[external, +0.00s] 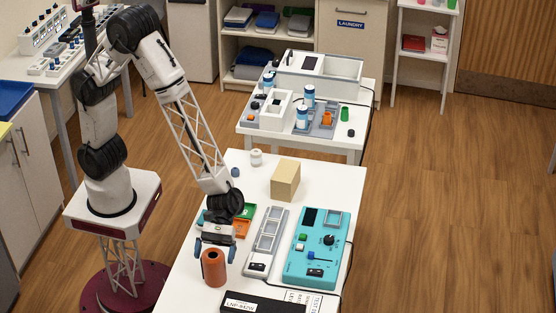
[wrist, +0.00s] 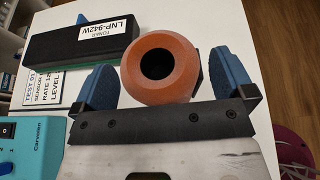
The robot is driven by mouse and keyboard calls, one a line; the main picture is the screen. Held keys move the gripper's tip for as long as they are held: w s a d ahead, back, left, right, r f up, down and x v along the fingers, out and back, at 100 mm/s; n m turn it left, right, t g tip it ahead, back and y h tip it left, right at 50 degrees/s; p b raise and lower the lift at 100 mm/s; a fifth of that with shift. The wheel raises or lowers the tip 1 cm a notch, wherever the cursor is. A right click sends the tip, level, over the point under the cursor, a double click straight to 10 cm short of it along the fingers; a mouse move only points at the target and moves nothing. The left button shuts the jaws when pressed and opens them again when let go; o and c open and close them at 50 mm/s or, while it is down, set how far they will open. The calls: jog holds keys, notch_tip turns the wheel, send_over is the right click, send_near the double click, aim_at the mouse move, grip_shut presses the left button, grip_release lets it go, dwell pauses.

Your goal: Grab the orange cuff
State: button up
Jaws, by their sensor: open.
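The orange cuff (external: 213,268) is a short upright cylinder with a dark hole in its top, near the left edge of the white table. My gripper (external: 213,249) is above and beside it, pointing down, with its blue fingers apart. Nothing is held. Whether a finger touches the cuff I cannot tell.
A black toner box (wrist: 85,45) lies close to the cuff. A grey tray (external: 267,240), a teal device (external: 318,250) and a tan block (external: 285,180) stand on the white table (external: 330,185). Green and orange trays (external: 242,226) lie behind my gripper.

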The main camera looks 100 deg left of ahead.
jog(key=shift+d+f, duration=0.25)
jog(key=shift+d, duration=0.4)
jog(key=c, duration=1)
jog(key=shift+r, duration=0.1)
jog(key=shift+r, duration=1.7)
jog(key=s+a, duration=0.3)
jog(key=s, duration=0.1)
jog(key=s+a+r, duration=0.1)
jog(key=s+a, duration=0.1)
jog(key=s, duration=0.3)
jog(key=s+a, duration=0.3)
jog(key=s, duration=0.1)
jog(key=shift+s+a+r, duration=0.15)
jog(key=shift+a+r, duration=0.05)
jog(key=shift+a, duration=0.1)
